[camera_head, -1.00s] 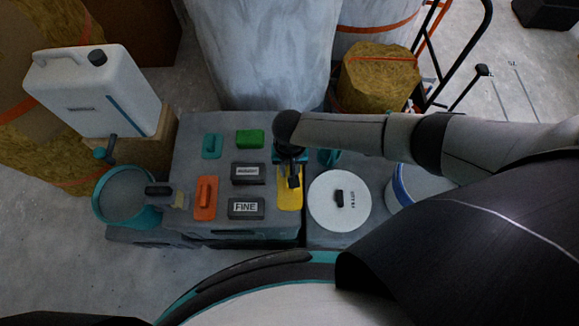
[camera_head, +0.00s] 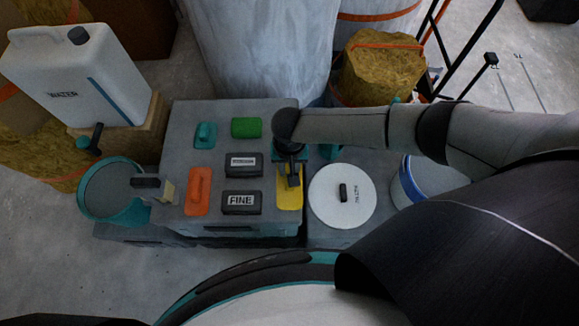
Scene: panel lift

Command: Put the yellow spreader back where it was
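The yellow spreader (camera_head: 288,201) lies flat near the right edge of the grey work surface (camera_head: 180,120), right of the block marked FINE. My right gripper (camera_head: 292,180) points down over its upper part and hides that part and any handle. I cannot see whether the fingers are apart or closed on it. My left gripper is not in view.
An orange spreader (camera_head: 198,192), a teal one (camera_head: 206,136), a green block (camera_head: 246,128) and two dark labelled blocks (camera_head: 241,203) share the surface. A white lid (camera_head: 342,197) lies to the right. A teal bucket (camera_head: 110,190) and white water canister (camera_head: 75,75) stand left.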

